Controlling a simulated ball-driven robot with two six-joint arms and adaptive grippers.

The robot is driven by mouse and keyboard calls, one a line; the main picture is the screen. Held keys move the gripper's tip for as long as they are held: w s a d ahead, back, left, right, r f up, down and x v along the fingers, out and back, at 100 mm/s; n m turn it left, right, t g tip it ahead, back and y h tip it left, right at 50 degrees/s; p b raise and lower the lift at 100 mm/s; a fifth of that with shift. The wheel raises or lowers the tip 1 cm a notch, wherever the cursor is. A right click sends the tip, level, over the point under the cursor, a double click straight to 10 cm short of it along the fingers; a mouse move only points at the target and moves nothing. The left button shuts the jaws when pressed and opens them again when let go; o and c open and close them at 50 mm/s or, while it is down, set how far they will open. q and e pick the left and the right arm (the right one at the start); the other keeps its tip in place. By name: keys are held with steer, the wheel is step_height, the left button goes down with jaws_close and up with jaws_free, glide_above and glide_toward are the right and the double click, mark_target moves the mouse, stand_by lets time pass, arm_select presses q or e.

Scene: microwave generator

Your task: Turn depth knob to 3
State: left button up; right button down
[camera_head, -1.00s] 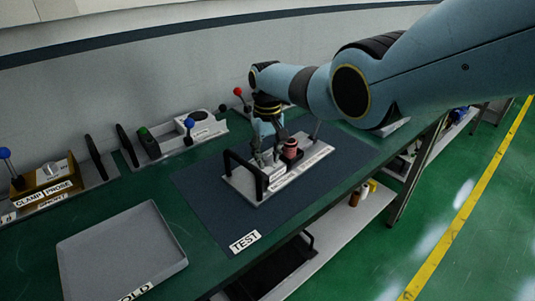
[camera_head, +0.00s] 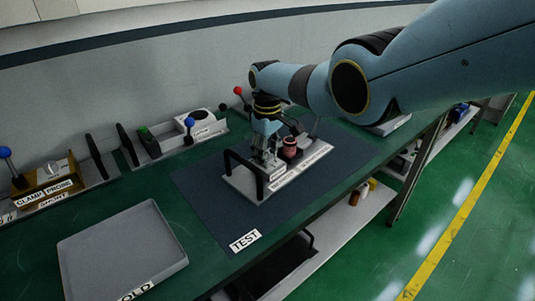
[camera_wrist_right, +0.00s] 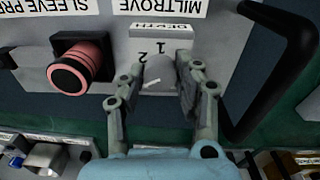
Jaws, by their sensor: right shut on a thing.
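The grey depth knob (camera_wrist_right: 160,74) sits on the machine's top panel, under an upside-down DEPTH label with 1 and 2 readable beside it. No 3 can be made out. A white line shows on the knob. My right gripper (camera_wrist_right: 161,68) points down over the panel, its two fingers shut on the sides of the knob. In the head view my right gripper (camera_head: 268,161) is over the machine (camera_head: 247,187), hiding the knob. My left gripper is not in view.
A red-pink cylinder (camera_wrist_right: 80,69) stands beside the knob on the same panel. Black handles (camera_head: 244,174) rise at the machine's end. The machine is on a dark TEST mat (camera_head: 215,200). A grey tray (camera_head: 120,250) lies at the front left. Fixtures with levers line the back.

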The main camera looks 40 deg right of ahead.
steer(key=c, duration=0.9)
jaws_free()
steer(key=shift+c, duration=0.2)
step_height(320, 180, up, 12)
